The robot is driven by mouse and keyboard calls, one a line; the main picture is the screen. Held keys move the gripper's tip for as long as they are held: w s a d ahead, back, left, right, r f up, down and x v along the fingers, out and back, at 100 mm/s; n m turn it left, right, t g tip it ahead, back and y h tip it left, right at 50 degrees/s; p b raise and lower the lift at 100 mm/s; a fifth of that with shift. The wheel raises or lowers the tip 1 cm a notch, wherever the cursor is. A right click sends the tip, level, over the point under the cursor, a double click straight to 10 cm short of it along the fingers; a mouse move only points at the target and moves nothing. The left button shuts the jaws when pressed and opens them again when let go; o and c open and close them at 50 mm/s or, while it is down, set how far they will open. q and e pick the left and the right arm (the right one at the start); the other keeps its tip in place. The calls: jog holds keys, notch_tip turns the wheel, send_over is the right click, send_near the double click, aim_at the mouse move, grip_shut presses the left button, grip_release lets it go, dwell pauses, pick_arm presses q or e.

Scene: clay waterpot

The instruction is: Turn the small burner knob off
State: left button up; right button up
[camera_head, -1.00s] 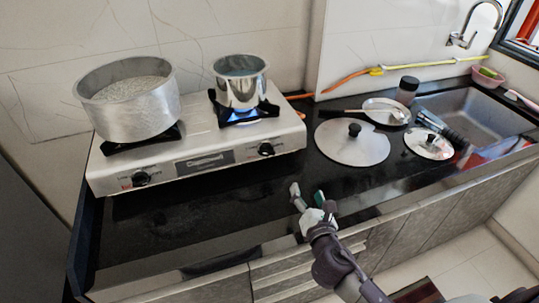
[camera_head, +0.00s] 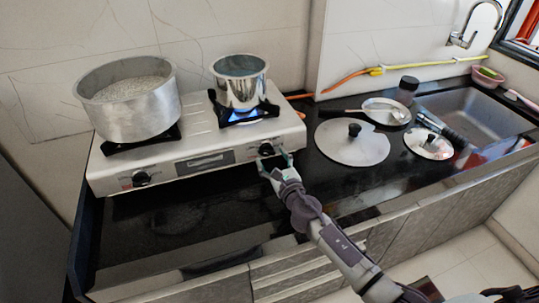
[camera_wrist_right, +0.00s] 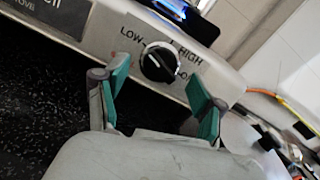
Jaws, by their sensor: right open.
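The small burner knob (camera_head: 266,149) is the black dial on the right of the stove's front panel. In the right wrist view the knob (camera_wrist_right: 159,62) is black with a silver face bar, ringed by LOW, HIGH and a partly hidden label. My right gripper (camera_head: 275,164) is open in front of the knob, fingers apart on either side of it in the wrist view (camera_wrist_right: 158,100); contact does not show. A blue flame (camera_head: 238,115) burns under the small steel pot (camera_head: 240,85). My left gripper is not in view.
The stove (camera_head: 205,157) also bears a large pot (camera_head: 128,108) and a left knob (camera_head: 141,178). Lids (camera_head: 350,148) lie on the black counter to the right, near the sink (camera_head: 480,120). The counter in front of the stove is clear.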

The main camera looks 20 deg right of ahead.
jog(key=shift+w+a, duration=0.1)
jog(key=shift+w, duration=1)
jog(key=c, duration=1.1)
jog(key=shift+c, duration=0.2)
